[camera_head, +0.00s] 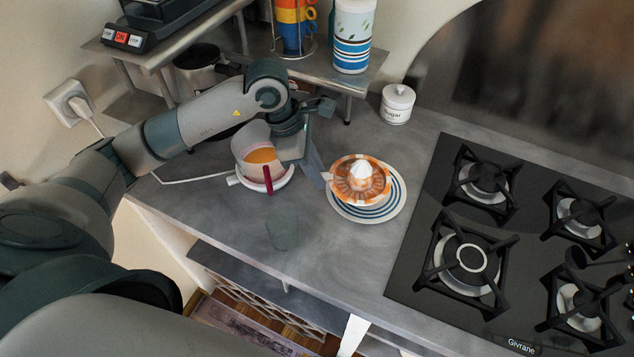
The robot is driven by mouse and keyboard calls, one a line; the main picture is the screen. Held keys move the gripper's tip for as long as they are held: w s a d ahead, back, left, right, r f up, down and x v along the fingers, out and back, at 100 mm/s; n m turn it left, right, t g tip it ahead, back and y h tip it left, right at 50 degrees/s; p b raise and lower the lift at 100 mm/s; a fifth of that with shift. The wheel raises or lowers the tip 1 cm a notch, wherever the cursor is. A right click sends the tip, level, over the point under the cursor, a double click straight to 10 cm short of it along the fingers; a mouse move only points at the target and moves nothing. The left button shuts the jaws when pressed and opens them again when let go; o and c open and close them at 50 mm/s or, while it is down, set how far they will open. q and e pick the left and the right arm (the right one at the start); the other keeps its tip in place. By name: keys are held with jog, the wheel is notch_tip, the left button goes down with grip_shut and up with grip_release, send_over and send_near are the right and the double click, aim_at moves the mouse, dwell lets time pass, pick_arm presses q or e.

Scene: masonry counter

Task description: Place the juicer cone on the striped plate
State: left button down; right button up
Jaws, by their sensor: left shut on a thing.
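The juicer cone (349,188), an orange ribbed dish with a white pointed centre, is over the upper left part of the striped plate (391,208). The plate is white with blue rings and lies on the counter left of the stove. I cannot tell whether the cone touches the plate or is held just above it. My left gripper (326,178) is shut on the left rim of the cone, reaching in from the left. The cone looks roughly level and hides part of the plate. My right gripper is not in view.
A juicer base with a clear jug (259,157) and red handle stands left of my gripper. A black gas stove (420,262) is right of the plate. A white sugar jar (397,104) and a metal shelf (368,72) are behind. The front counter is mostly clear.

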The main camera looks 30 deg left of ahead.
pick_arm(q)
notch_tip(320, 180, down, 3)
jog(key=shift+f+b, duration=0.2)
jog(key=shift+b, duration=0.5)
jog(key=shift+f, duration=0.3)
jog(key=shift+f, duration=0.15)
jog(key=c, duration=1.7)
grip_release()
jog(key=shift+o, duration=0.2)
